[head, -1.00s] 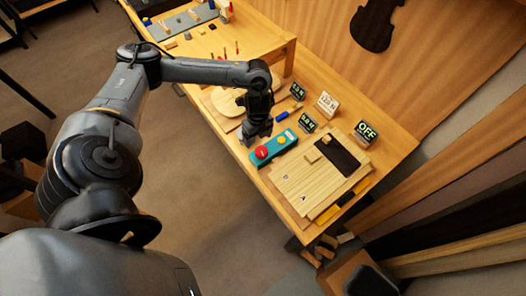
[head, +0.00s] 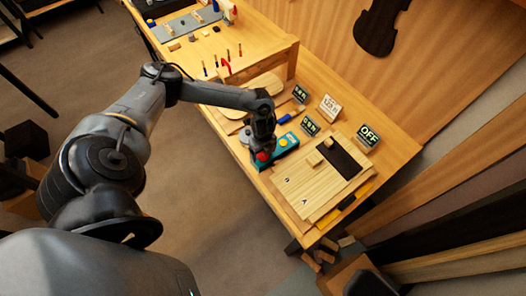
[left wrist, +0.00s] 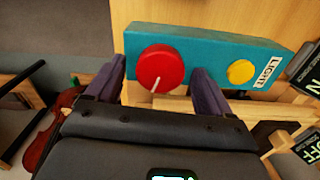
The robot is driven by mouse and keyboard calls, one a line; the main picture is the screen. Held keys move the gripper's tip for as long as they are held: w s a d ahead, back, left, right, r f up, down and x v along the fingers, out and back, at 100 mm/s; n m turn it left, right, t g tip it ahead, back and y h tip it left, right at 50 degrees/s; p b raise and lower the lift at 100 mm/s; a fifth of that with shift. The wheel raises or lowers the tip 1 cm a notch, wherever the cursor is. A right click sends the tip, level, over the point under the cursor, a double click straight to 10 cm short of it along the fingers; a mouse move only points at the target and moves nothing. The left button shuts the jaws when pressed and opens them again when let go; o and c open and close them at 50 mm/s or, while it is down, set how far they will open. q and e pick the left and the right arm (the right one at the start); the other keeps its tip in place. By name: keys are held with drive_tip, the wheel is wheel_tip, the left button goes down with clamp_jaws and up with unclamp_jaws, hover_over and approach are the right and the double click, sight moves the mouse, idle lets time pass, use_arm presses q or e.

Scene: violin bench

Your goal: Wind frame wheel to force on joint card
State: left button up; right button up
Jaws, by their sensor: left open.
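A teal control box (head: 287,150) lies on the bench, with a red wheel (head: 262,157) at its near end and a yellow knob (head: 283,142) farther along. My left gripper (head: 260,148) points down over the red wheel end. In the left wrist view its open fingers (left wrist: 158,72) stand on either side of the red wheel (left wrist: 160,68), which has a white pointer line; contact cannot be told. The yellow knob (left wrist: 241,72) sits beside a white label. A white card (head: 329,107) with a force figure in N stands behind the box. My right gripper is out of view.
Dark displays (head: 309,126) stand behind the box, and one reads OFF (head: 368,135). A stack of pale boards (head: 310,185) lies to the right. A blue tool (head: 284,119) lies just behind the box. Small handled tools stand at the upper left.

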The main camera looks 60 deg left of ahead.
use_arm(q)
drive_tip(key=c, duration=1.1)
drive_tip(key=shift+o, duration=0.2)
drive_tip(key=m, duration=0.2)
drive_tip(key=shift+f+m+b, duration=0.1)
drive_tip(key=shift+m+b, duration=0.2)
drive_tip(key=shift+m, duration=0.9)
drive_tip(key=o, duration=1.1)
drive_tip(key=shift+c, duration=0.2)
wheel_tip(320, 180, up, 11)
